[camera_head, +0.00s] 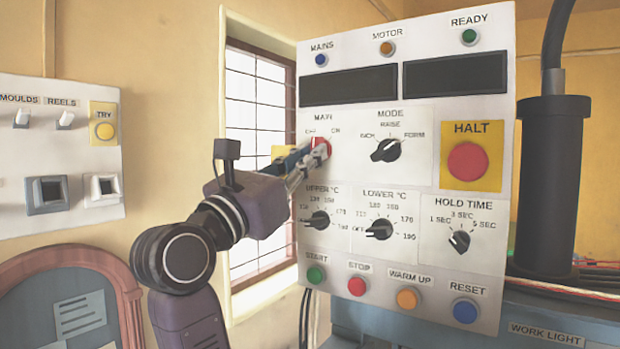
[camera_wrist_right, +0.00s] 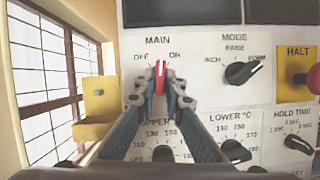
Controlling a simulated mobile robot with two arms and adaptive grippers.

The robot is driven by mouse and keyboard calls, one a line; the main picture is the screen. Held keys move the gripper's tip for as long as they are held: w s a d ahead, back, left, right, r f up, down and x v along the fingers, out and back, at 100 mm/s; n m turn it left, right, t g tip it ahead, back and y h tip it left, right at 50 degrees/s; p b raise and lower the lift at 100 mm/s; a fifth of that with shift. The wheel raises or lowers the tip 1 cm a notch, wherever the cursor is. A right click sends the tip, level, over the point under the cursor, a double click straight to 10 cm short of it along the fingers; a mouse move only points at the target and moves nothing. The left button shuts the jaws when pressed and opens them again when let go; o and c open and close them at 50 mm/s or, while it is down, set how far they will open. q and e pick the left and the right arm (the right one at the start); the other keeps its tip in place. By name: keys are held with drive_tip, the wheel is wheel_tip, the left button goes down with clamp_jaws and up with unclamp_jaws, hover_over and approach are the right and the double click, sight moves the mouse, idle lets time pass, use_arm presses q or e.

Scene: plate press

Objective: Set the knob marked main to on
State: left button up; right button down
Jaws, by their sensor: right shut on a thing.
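The main knob (camera_head: 323,147) is red and sits under the label MAIN on the white control panel (camera_head: 470,130). OFF is printed at its upper left and ON at its upper right. My right gripper (camera_head: 312,157) is shut on this knob, one finger on each side. In the right wrist view the red knob (camera_wrist_right: 161,72) stands between the fingertips (camera_wrist_right: 161,90), its upper end roughly upright between the OFF and ON labels. Its exact setting is hard to tell, as the fingers cover part of it. My left gripper is not in view.
Right of it is the black mode knob (camera_head: 386,149), then the red HALT button (camera_head: 467,161). Below are the upper °C knob (camera_head: 318,220), lower °C knob (camera_head: 380,229) and hold time knob (camera_head: 459,241). A yellow bracket (camera_wrist_right: 98,105) juts out left of the gripper.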

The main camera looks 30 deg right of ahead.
sight(323, 87)
drive_tip(key=shift+w+a+r+m+g+h+b, duration=0.1)
drive_tip(key=shift+m+g+b, duration=0.25)
drive_tip(key=shift+m+g, duration=0.7)
drive_tip(key=shift+w+d+m+g+h+b, duration=0.1)
drive_tip(key=shift+m+g+b, duration=0.25)
drive_tip(key=shift+m, duration=1.25)
drive_tip(key=shift+w+a+r+m+g+h+b, duration=0.1)
drive_tip(key=shift+m+g+b, duration=0.2)
drive_tip(key=shift+m+g, duration=0.75)
drive_tip(key=shift+m+t, duration=0.35)
drive_tip(key=shift+m, duration=0.15)
drive_tip(key=c, duration=2)
unclamp_jaws()
drive_tip(key=shift+f, duration=0.1)
wheel_tip(323, 87, up, 10)
